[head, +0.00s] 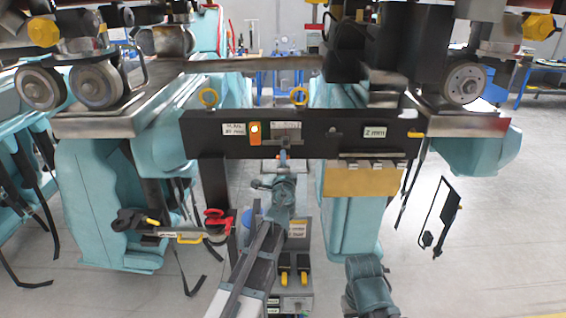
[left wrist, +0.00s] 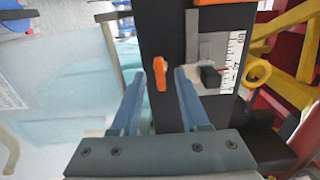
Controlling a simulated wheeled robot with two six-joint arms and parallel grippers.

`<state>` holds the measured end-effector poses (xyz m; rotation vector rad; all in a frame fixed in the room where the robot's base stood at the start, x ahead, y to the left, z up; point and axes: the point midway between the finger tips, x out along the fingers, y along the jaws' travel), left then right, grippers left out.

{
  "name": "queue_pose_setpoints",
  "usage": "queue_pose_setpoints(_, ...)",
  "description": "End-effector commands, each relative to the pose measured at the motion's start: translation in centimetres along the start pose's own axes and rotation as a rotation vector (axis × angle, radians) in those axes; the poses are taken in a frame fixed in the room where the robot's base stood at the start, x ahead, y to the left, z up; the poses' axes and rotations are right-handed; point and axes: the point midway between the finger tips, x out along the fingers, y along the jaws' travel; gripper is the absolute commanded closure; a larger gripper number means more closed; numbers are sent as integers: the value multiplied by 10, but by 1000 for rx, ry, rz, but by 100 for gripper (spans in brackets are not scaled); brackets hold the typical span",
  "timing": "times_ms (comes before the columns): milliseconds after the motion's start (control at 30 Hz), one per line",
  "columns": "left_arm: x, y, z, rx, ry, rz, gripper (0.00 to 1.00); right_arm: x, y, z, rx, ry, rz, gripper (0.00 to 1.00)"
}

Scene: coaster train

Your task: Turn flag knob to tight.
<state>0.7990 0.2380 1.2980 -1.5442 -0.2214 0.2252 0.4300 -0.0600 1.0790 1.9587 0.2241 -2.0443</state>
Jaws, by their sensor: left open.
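A small orange knob (left wrist: 160,75), which I take to be the flag knob, sits on the face of a black beam. It stands out near the beam's lower edge, its long side upright in the left wrist view. My left gripper (left wrist: 161,78) is open, its two blue fingers on either side of the knob near their tips; I see no clear contact. In the head view my left gripper (head: 284,152) reaches up to the middle of the black beam (head: 360,133) and mostly covers the knob. My right gripper is out of view.
A gauge plate (left wrist: 205,50) with a black block and a ruler (left wrist: 232,62) lies beside the knob. An orange plate with a white disc (head: 255,133) is left of my gripper. A brass-coloured block (head: 362,180) hangs at right.

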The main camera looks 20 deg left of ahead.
Motion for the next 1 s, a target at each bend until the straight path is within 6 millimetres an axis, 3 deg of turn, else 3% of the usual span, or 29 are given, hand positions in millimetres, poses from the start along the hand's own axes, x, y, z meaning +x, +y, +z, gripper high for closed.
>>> queue_pose_setpoints(267, -36, 0, 0, 0, 1, 0, 55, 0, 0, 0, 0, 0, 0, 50)
queue_pose_setpoints(700, -126, 0, 1, 0, 1, 0, 55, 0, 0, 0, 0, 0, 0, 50)
queue_pose_setpoints(1000, -136, 0, 0, 0, 0, 0, 55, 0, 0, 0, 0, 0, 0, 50)
